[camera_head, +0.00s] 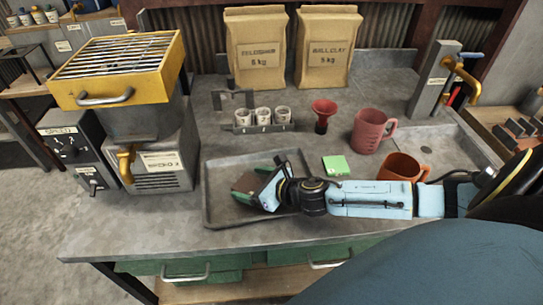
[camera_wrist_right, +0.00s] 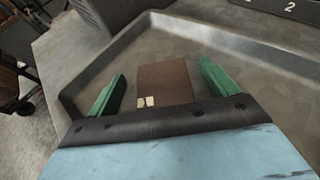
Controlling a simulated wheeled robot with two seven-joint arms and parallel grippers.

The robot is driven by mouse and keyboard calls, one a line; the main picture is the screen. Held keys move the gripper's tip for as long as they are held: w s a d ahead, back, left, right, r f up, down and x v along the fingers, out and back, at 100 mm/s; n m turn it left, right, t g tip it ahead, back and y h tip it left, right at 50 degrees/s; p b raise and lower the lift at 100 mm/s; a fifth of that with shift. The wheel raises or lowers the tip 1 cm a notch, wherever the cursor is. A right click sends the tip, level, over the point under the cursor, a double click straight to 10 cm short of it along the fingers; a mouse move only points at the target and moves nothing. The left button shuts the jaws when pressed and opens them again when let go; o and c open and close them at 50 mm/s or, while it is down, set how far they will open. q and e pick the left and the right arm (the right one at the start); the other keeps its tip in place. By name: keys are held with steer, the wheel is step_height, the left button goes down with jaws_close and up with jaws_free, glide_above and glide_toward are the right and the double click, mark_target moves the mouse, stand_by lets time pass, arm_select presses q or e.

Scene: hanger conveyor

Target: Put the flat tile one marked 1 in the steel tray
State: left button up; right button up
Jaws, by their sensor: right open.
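The steel tray (camera_head: 208,196) lies on the bench, and its rim also shows in the right wrist view (camera_wrist_right: 90,72). A flat brown tile (camera_wrist_right: 165,82) is in the tray between my right gripper's fingers, with gaps on both sides; a pale patch on it is too small to read. It also shows in the head view (camera_head: 243,184), partly hidden. My right gripper (camera_head: 254,182) is open, low over the tray, its green fingers on either side of the tile. My left gripper is not in view.
A green square (camera_head: 335,165) lies right of the tray, near an orange mug (camera_head: 400,167) and a pink mug (camera_head: 371,131). A cup rack (camera_head: 264,127) and red funnel (camera_head: 323,115) stand behind. A yellow-topped machine (camera_head: 120,75) is at left. Two bags (camera_head: 255,60) stand at the back.

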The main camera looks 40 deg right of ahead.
steer(key=v, duration=0.9)
steer(key=shift+s+d, duration=0.1)
steer(key=shift+s, duration=0.15)
